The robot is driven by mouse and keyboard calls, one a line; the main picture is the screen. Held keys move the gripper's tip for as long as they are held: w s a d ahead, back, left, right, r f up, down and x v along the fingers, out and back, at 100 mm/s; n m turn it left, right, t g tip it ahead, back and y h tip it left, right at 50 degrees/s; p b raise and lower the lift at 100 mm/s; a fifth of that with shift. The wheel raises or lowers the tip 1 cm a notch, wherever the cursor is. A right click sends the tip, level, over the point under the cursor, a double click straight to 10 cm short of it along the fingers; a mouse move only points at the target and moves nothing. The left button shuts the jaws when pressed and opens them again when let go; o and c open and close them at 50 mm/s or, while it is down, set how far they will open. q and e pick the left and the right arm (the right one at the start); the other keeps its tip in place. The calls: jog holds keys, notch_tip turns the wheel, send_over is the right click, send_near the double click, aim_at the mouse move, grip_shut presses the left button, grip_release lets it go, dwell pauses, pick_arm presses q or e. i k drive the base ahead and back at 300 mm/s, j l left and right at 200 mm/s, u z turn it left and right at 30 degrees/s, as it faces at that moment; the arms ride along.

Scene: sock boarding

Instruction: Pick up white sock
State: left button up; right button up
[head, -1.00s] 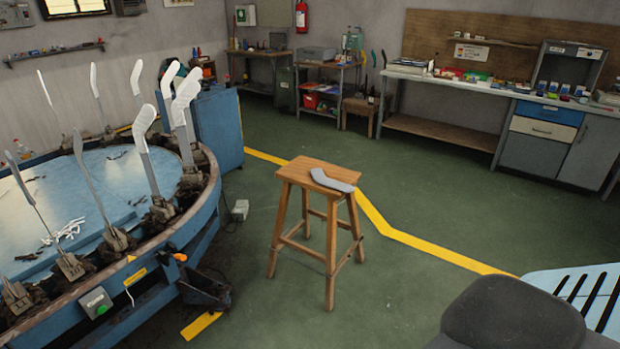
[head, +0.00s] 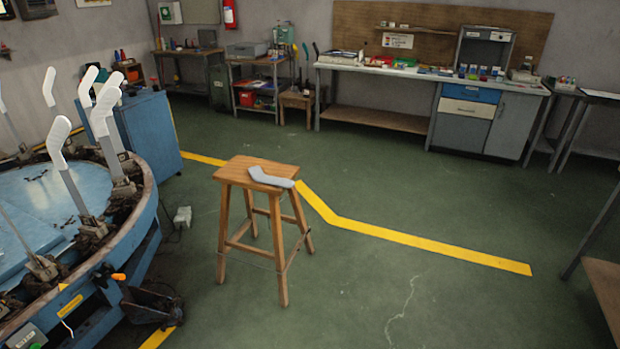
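A pale grey-white sock (head: 270,179) lies flat and bent on top of a wooden stool (head: 238,170) near the middle of the head view. Several other white socks, such as this white sock (head: 58,142), are stretched over upright boards around a round blue machine (head: 30,205) at the left. Neither of my grippers shows in the head view.
Green floor (head: 420,285) is open in front of and right of the stool, crossed by a yellow line (head: 430,243). A workbench (head: 425,75) and a small shelf (head: 262,62) stand along the back wall. A table (head: 605,285) edges in at right.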

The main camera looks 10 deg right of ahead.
aim_at(257, 173)
jog(key=i, duration=2.25)
jog(key=j+u, duration=0.05)
jog(key=j, duration=0.05)
